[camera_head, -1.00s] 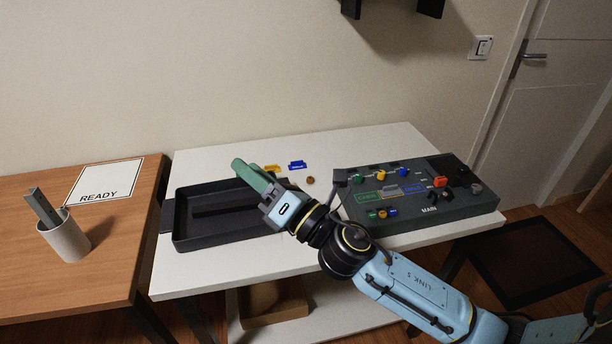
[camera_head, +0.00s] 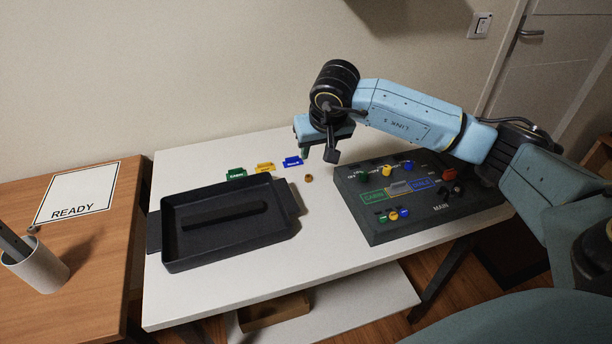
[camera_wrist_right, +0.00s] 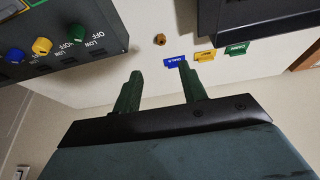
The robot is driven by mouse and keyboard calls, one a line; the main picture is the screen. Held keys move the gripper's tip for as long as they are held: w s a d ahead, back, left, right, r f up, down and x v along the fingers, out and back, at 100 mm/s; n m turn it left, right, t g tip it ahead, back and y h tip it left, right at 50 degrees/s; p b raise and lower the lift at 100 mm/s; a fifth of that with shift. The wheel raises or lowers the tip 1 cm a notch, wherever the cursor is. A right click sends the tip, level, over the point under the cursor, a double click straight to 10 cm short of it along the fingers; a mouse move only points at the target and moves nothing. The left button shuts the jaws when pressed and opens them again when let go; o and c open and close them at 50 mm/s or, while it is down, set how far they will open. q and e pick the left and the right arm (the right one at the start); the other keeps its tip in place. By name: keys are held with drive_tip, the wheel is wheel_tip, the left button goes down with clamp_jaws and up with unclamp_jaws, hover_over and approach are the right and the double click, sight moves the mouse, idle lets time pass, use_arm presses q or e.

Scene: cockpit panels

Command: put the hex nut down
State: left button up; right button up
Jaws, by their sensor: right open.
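The hex nut (camera_head: 308,178), small and brown, lies on the white table between the black tray and the control panel. In the right wrist view the nut (camera_wrist_right: 160,39) lies beyond the fingertips, apart from them. My right gripper (camera_head: 306,152) is above the back of the table, near the blue tag, partly hidden by its own wrist. In the wrist view its two green fingers (camera_wrist_right: 160,70) are apart with nothing between them. My left gripper is not in view.
A black tray (camera_head: 168,258) stands left of the nut, and a dark control panel (camera_head: 385,232) stands right. Green (camera_head: 236,174), yellow (camera_head: 265,167) and blue (camera_head: 292,161) tags lie behind the tray. A READY card (camera_head: 78,190) and a white cup (camera_head: 42,272) are on the wooden table.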

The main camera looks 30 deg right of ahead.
approach(309, 177)
drive_tip(key=shift+b+x, duration=0.3)
drive_tip(key=shift+x, duration=0.7)
drive_tip(key=shift+w+d+f, duration=0.15)
drive_tip(key=shift+w+f, duration=0.1)
drive_tip(key=shift+f, duration=0.25)
drive_tip(key=x, duration=0.5)
drive_tip(key=shift+s+b, duration=0.1)
drive_tip(key=shift+b, duration=0.25)
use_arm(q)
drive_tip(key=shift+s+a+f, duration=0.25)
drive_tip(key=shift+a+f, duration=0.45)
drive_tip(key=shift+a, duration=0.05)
use_arm(e)
drive_tip(key=shift+c, duration=0.3)
clamp_jaws()
